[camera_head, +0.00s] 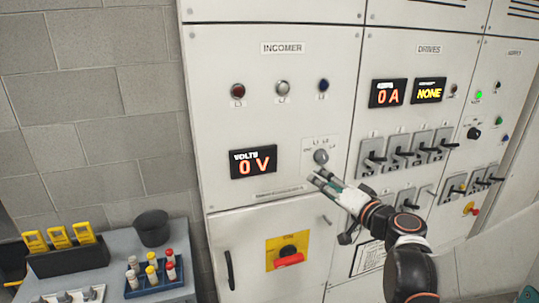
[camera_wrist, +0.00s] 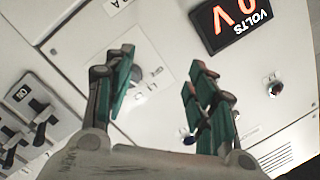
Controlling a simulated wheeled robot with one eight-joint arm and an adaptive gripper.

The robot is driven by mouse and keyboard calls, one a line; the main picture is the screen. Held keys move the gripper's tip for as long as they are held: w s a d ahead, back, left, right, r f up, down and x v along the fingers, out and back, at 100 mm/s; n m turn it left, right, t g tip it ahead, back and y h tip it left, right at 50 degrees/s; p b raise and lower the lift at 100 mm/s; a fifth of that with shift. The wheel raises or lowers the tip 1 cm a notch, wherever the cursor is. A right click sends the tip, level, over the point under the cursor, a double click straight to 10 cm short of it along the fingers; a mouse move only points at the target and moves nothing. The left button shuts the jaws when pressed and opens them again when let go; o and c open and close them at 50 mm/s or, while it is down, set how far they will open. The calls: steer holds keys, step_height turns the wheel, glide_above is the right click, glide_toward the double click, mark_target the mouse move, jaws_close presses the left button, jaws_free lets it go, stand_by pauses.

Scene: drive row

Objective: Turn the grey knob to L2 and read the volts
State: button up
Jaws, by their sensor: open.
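The grey knob (camera_head: 321,156) sits on a pale plate on the INCOMER panel, with small position labels around it. Which label it points to is too small to tell. The volts display (camera_head: 253,162), left of the knob, reads 0 V in orange; it also shows upside down in the wrist view (camera_wrist: 233,20). My gripper (camera_head: 318,179) is open and empty, just below the knob in the head view. In the wrist view its two green-padded fingers (camera_wrist: 160,75) stand apart, and the knob (camera_wrist: 137,74) shows partly behind the left finger. No contact is visible.
Three lamps sit above the display, the middle one a grey lamp (camera_head: 283,88). A red-handled yellow switch (camera_head: 288,254) is below. A side table (camera_head: 112,268) with bottles and a black cup stands at lower left.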

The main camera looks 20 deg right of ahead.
mark_target(325, 160)
steer(key=s+d+t+h, duration=0.1)
steer(key=s+d+h, duration=0.2)
steer(key=d, duration=0.3)
steer(key=shift+y, duration=0.3)
steer(key=w, duration=1.3)
steer(key=shift+w+a+r, duration=0.25)
steer(key=shift+r, duration=0.1)
steer(key=c, duration=1.1)
